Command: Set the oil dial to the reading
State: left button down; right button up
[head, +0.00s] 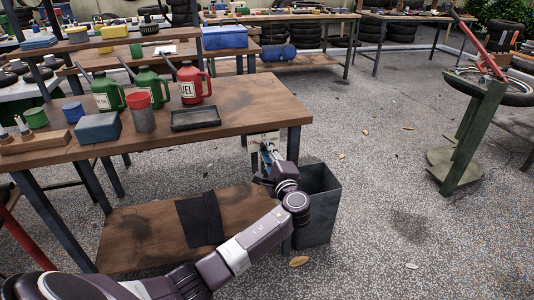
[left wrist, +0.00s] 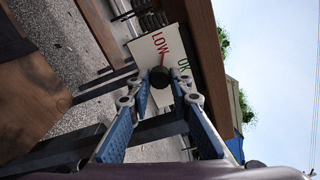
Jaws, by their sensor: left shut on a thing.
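The oil dial (left wrist: 148,50) is a white plate on the side of the workbench, marked LOW in red and OK in green in the left wrist view. A thin red line, seemingly its pointer, runs from the dark round knob (left wrist: 160,76) towards LOW. My left gripper (left wrist: 162,84) is shut on this knob, with its blue-backed fingers on either side. In the head view the white plate (head: 263,139) hangs at the bench's right end, partly covered by my left gripper (head: 267,155). The dial's lower part is hidden by the fingers. My right gripper is not in view.
The wooden workbench (head: 255,103) holds red (head: 189,84) and green (head: 152,87) oil cans, a black tray (head: 195,118) and a blue box (head: 98,128). A dark grey bin (head: 318,205) stands below the dial, close to my left arm.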

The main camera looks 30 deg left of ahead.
pick_arm(q)
jog(key=shift+f, duration=0.2)
jog(key=c, duration=1.7)
grip_release()
jog(key=shift+r, duration=0.1)
jog(key=shift+c, duration=0.2)
jog(key=v, duration=1.2)
